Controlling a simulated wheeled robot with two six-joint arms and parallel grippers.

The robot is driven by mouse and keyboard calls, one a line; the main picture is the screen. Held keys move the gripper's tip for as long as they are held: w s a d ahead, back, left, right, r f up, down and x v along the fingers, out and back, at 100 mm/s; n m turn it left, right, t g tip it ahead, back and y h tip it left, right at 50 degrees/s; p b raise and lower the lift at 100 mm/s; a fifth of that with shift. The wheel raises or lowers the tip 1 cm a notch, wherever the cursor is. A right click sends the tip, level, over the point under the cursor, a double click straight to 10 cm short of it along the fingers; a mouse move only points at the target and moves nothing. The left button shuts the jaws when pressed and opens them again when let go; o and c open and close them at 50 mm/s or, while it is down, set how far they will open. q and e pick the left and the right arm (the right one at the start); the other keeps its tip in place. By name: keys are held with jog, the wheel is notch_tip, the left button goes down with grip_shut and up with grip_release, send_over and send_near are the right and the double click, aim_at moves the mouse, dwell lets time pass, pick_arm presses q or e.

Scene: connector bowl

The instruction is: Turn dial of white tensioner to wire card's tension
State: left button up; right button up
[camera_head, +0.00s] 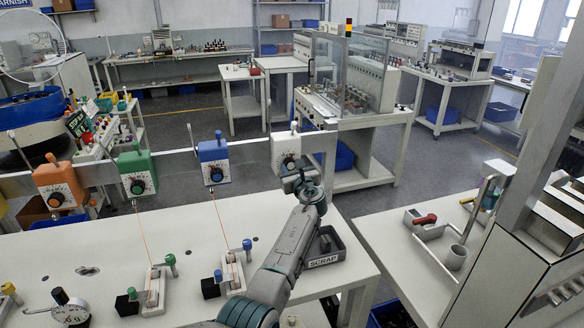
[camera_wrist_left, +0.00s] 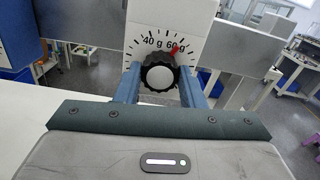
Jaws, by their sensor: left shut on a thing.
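The white tensioner (camera_head: 285,147) hangs on the grey rail at the right end of the tensioner row. In the left wrist view, its black dial with a pale cap (camera_wrist_left: 159,78) faces me below a white scale (camera_wrist_left: 150,30) marked 40 g and 60 g. A red mark (camera_wrist_left: 177,48) shows at the 60 g label. My left gripper (camera_head: 297,170) is at the dial, with one blue finger (camera_wrist_left: 130,83) on its left and the other on its right, shut on it. The gripper partly covers the dial in the head view. I cannot make out a wire card. My right gripper is out of view.
Blue (camera_head: 212,160), green (camera_head: 136,172) and orange (camera_head: 60,186) tensioners hang along the rail to the left. Threads run from the green and blue ones to fixtures on the white table (camera_head: 190,220). A grey SCRAP tray (camera_head: 326,257) sits near my left arm.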

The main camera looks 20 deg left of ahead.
pick_arm(q)
jog(key=shift+f, duration=0.2)
jog(key=o, duration=1)
jog(key=shift+r, duration=0.1)
jog(key=b+v, duration=0.2)
jog(key=v, duration=0.9)
jog(key=shift+w+b, duration=0.1)
jog(key=shift+b, duration=0.25)
